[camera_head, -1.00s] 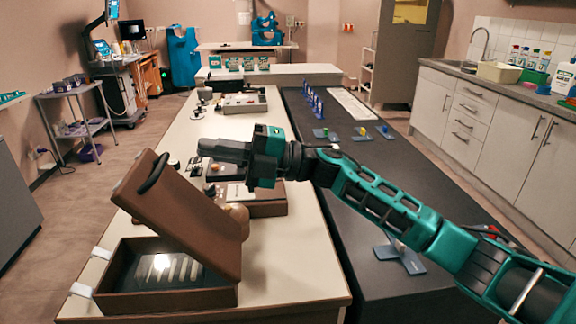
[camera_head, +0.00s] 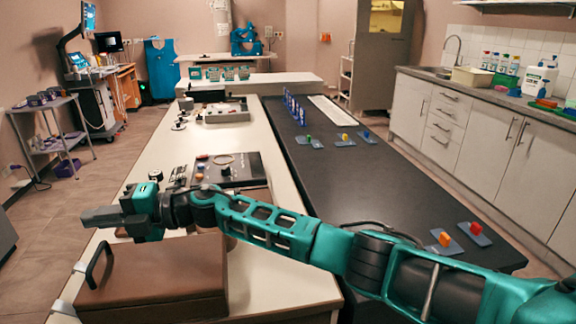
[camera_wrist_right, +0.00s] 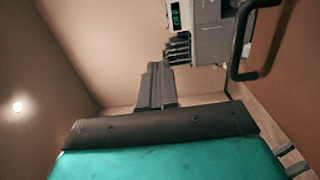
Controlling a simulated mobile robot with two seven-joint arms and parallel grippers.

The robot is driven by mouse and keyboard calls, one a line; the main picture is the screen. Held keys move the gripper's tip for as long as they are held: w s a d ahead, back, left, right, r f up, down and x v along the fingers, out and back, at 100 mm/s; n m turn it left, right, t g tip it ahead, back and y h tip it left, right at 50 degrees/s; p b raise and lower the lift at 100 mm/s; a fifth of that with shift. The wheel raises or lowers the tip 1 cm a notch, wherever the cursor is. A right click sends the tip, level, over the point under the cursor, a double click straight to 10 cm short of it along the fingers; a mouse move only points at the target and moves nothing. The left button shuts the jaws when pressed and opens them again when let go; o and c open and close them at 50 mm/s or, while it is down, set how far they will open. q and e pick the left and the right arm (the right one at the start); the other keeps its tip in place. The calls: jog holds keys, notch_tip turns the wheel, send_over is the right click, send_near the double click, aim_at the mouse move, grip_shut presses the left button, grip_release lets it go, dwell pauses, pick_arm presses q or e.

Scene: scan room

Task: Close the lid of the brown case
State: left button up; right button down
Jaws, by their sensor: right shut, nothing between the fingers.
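The brown case (camera_head: 150,300) is at the lower left of the head view, on the pale table. Its lid (camera_head: 165,268) now lies down over the case, with the inside hidden. I cannot tell whether it is fully seated. A black handle (camera_head: 97,265) sits on the lid's left side; it also shows in the wrist view (camera_wrist_right: 240,50). My right gripper (camera_head: 98,216) is shut and empty, pointing left above the far part of the lid. In the wrist view its closed fingers (camera_wrist_right: 156,88) hold nothing. My left gripper is not in view.
A dark box with knobs (camera_head: 225,170) stands behind the case. White latches (camera_head: 62,307) are at the case's left. The dark counter (camera_head: 370,190) on the right carries small blue plates with coloured pieces. The pale table right of the case (camera_head: 265,280) is clear.

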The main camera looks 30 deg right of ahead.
aim_at(97, 257)
jog(key=shift+h, duration=0.5)
jog(key=a+f, duration=0.1)
jog(key=f, duration=0.2)
jog(key=a+f, duration=0.1)
jog(key=shift+w+a+f, duration=0.3)
jog(key=shift+w, duration=0.1)
jog(key=shift+w+a+f+g+h, duration=0.1)
jog(key=shift+a+f+g+h, duration=0.1)
jog(key=shift+f, duration=0.25)
jog(key=shift+a+f+g+h, duration=0.1)
jog(key=shift+a+f, duration=0.05)
jog(key=shift+f, duration=0.25)
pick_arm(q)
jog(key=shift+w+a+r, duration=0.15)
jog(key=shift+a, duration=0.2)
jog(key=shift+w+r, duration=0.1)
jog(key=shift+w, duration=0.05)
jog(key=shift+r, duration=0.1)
